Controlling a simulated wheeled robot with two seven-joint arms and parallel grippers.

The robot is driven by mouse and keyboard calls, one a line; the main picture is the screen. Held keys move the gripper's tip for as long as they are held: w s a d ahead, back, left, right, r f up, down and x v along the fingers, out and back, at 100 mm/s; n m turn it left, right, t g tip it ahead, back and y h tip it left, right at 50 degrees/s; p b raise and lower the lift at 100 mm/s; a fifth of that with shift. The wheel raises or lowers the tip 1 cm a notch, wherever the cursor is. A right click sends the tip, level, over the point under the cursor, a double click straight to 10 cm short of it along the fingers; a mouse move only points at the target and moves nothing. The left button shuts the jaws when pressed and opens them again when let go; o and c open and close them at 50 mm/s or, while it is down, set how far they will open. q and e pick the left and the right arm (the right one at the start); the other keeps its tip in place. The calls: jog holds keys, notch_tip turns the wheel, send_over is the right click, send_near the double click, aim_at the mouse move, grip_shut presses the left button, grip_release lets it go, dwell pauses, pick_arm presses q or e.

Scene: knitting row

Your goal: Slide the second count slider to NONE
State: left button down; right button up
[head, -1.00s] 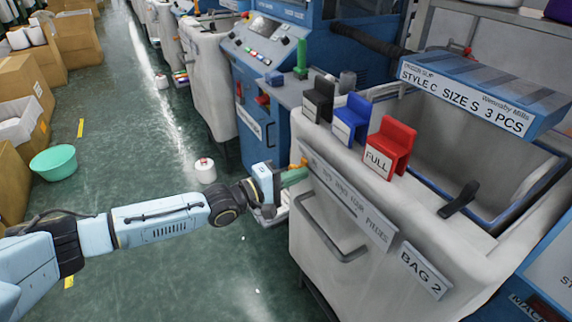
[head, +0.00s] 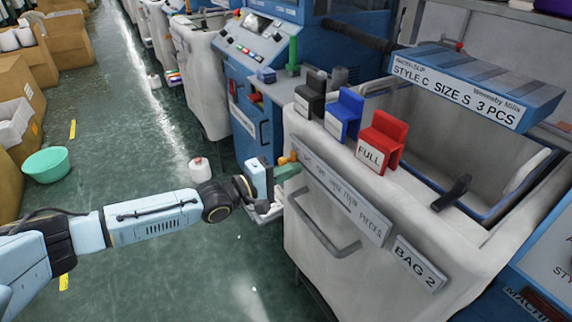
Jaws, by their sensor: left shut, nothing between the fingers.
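The count slider strip (head: 340,200) runs along the top front edge of the pale bin labelled BAG 2 (head: 419,267). Its small lettering is hard to read, apart from PIECES near its right end. A small orange knob (head: 287,159) shows at the strip's left end. My left gripper (head: 290,172) is shut and empty, its green fingertips just below the orange knob and close to the bin's left front corner. I cannot tell whether they touch the knob. My right gripper is not in view.
Black (head: 310,97), blue (head: 344,114) and red FULL (head: 382,143) clips stand on the bin's rim. A handle (head: 325,228) sticks out below the strip. A blue machine (head: 252,100) stands behind. The floor on the left is open, with a green basin (head: 47,163).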

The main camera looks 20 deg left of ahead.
pick_arm(q)
jog(key=shift+s+d+r, duration=0.15)
jog(key=shift+s, duration=0.05)
jog(key=shift+d, duration=0.1)
jog(key=p+v, duration=0.4)
jog(key=v, duration=0.4)
dwell(0.5)
